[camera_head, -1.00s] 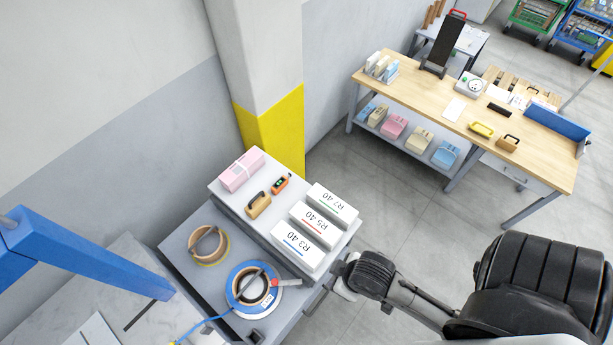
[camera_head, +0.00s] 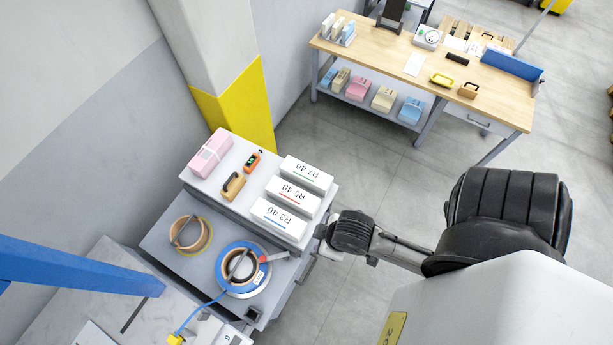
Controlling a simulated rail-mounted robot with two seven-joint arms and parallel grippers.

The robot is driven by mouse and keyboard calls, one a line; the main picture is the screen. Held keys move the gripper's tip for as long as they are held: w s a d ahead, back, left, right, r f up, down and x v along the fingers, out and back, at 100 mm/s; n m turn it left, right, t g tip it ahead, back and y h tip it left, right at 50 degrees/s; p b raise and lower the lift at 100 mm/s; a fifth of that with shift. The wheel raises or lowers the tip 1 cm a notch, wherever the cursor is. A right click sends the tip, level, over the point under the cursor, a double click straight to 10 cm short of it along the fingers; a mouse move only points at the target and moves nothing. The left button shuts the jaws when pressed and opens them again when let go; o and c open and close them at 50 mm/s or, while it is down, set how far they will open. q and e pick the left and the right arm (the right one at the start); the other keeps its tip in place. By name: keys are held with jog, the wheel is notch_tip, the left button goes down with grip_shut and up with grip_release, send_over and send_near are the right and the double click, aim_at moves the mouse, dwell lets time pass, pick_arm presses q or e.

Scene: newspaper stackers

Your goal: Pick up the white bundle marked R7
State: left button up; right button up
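The white bundle marked R7 40 (camera_head: 305,174), with a green line under its lettering, lies on the raised top shelf of the grey cart (camera_head: 222,203). It is the farthest of three white bundles in a row. The R5 40 bundle (camera_head: 292,197), with a red line, is in the middle. The R3 40 bundle (camera_head: 279,219), with a blue line, is nearest. My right arm comes in from the right, and its gripper end (camera_head: 323,237) is low beside the cart's right edge, near the R3 bundle and apart from R7. Its fingers are not clear. My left gripper is out of view.
A pink bundle (camera_head: 210,153), a brown-handled tool (camera_head: 232,186) and an orange device (camera_head: 253,161) share the shelf. A yellow-and-grey pillar (camera_head: 235,105) stands behind. A wooden workbench (camera_head: 390,60) is at the back right; floor between is clear.

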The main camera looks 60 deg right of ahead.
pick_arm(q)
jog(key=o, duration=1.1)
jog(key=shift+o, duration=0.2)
